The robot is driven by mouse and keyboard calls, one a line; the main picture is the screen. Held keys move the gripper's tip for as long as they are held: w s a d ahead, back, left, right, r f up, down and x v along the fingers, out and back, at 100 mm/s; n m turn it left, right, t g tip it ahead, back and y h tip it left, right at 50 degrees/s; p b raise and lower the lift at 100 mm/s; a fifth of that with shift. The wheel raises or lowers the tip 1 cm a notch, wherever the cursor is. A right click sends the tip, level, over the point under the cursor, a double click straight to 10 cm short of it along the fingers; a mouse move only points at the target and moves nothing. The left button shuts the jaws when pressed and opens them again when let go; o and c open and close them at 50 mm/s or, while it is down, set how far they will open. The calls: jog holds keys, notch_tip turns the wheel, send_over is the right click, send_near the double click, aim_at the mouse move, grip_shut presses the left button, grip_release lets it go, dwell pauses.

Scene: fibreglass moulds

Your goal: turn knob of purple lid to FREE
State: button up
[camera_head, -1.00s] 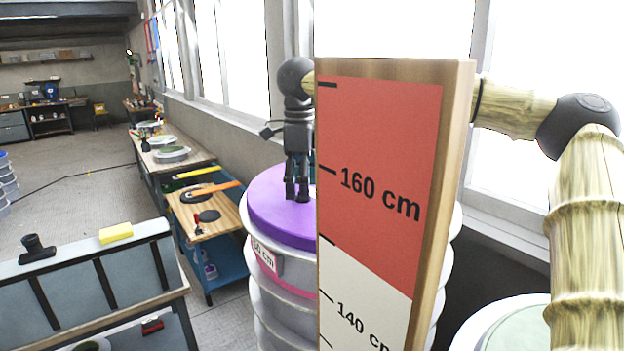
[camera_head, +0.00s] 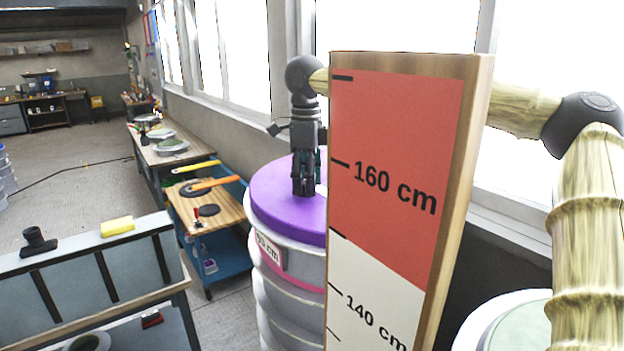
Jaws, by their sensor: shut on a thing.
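The purple lid (camera_head: 276,200) lies on top of a white ribbed drum (camera_head: 280,290), its right part hidden behind a measuring board. My gripper (camera_head: 304,190) points straight down at the top of the lid, with its fingertips low at the lid's middle. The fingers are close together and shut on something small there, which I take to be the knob. The fingers hide the knob, and I cannot read its mark or its setting. My arm reaches in from the right, behind the board.
The measuring board (camera_head: 395,165), marked 160 cm and 140 cm, stands in front of my arm. A second drum with a pale green top (camera_head: 525,325) is at lower right. A blue trolley with a wooden top (camera_head: 228,216) stands left of the purple-lidded drum.

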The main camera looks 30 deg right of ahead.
jog(key=m, duration=0.3)
jog(key=shift+a, duration=0.1)
jog(key=shift+c, duration=0.2)
jog(key=m, duration=0.5)
jog(key=shift+b, duration=0.4)
jog(key=m, duration=0.2)
jog(key=m+b, duration=0.1)
jog(key=m, duration=0.1)
jog(key=shift+d+m, duration=0.2)
jog(key=shift+m, duration=0.1)
jog(key=shift+m+b, duration=0.45)
jog(key=shift+m, duration=1.45)
jog(key=o, duration=0.8)
jog(key=shift+o, duration=1.2)
jog(key=shift+d, duration=0.2)
